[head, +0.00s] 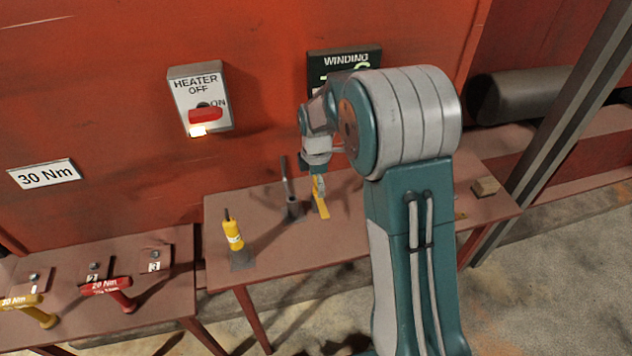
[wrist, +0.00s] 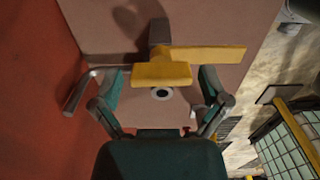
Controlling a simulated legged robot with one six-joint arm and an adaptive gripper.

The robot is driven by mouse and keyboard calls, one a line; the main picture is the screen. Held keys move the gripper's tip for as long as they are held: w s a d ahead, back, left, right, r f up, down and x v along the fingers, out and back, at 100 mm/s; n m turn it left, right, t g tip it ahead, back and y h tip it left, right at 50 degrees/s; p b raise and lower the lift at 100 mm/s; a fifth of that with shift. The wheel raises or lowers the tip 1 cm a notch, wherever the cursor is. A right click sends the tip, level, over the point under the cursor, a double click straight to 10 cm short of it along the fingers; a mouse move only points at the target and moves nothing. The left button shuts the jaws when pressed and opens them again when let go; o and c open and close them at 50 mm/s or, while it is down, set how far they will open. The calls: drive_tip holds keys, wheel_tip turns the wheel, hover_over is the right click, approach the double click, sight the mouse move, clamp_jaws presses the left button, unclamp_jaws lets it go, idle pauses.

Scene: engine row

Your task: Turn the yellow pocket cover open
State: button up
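The yellow pocket cover (head: 321,205) is on the brown bench, below my gripper (head: 318,174) in the head view. In the wrist view the cover (wrist: 210,53) shows as a long yellow plate reaching right, with a nearer yellow block (wrist: 161,75) in front of it. My gripper (wrist: 160,82) is open, with one finger on each side of the yellow block. Small gaps seem to show between the block and the fingers; contact is not clear. A dark round spot with a pale ring shows just below the block. Whatever lies under the yellow parts is hidden.
A metal rod (head: 287,185) stands just left of the cover. A yellow-handled tool (head: 232,236) stands farther left on the brown bench (head: 290,250). A small wooden block (head: 485,187) lies at the right. The red wall behind carries a heater switch (head: 203,98).

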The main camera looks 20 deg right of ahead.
drive_tip(key=shift+r, duration=0.15)
wheel_tip(320, 180, up, 12)
idle(0.7)
drive_tip(key=s+r+m+t, duration=0.3)
drive_tip(key=s+r+m, duration=0.5)
drive_tip(key=s, duration=0.5)
drive_tip(key=s+m+t, duration=0.2)
drive_tip(key=s+m, duration=0.8)
drive_tip(key=s, duration=0.4)
drive_tip(key=shift+s+f+t, duration=0.3)
drive_tip(key=shift+s+f, duration=0.05)
